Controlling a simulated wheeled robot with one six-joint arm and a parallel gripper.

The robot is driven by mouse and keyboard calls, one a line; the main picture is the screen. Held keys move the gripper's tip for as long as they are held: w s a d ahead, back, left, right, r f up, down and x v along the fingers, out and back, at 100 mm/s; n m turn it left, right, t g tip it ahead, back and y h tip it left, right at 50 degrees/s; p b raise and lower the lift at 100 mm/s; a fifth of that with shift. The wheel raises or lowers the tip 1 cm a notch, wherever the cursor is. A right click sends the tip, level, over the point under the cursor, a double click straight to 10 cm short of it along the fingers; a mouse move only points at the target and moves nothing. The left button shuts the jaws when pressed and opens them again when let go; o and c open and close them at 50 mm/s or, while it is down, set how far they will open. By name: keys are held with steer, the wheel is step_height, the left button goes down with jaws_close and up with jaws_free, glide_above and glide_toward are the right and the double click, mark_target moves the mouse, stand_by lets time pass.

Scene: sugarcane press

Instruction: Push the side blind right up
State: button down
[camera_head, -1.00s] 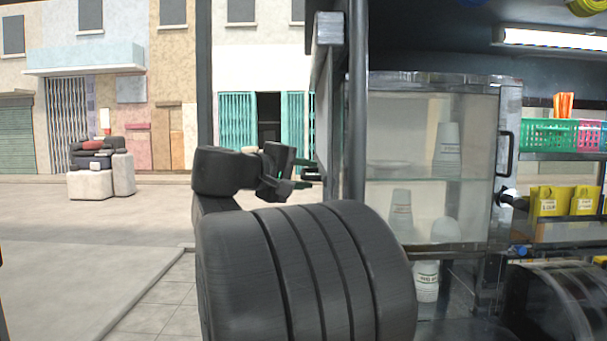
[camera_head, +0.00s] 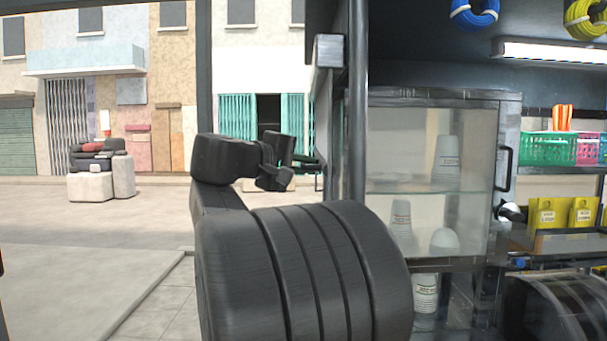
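The side blind is seen nearly edge-on. I take it to be the dark strip with a pale grey block-like end (camera_head: 328,50) beside the upright post, high in the middle of the view. My gripper (camera_head: 308,164) is below that grey end and left of the post, pointing right. Its thin fingers lie close to the post's left side. I cannot tell whether they touch anything or how far apart they are. My dark wrist and arm hide the area below.
A dark upright post (camera_head: 357,120) stands right of my gripper. Behind it is a glass cabinet (camera_head: 508,125) with white cups. Shelves with a green basket (camera_head: 547,148) and yellow boxes (camera_head: 548,213) are farther right. Open pavement (camera_head: 80,235) lies to the left.

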step_height(320, 180, up, 12)
steer(key=p, duration=0.6)
steer(key=shift+f, duration=0.15)
steer(key=c, duration=1.5)
jaws_free()
steer(key=b+v, duration=0.2)
steer(key=v, duration=1.1)
steer(key=shift+s+a, duration=0.25)
steer(key=shift+a, duration=0.1)
steer(key=shift+c, duration=0.4)
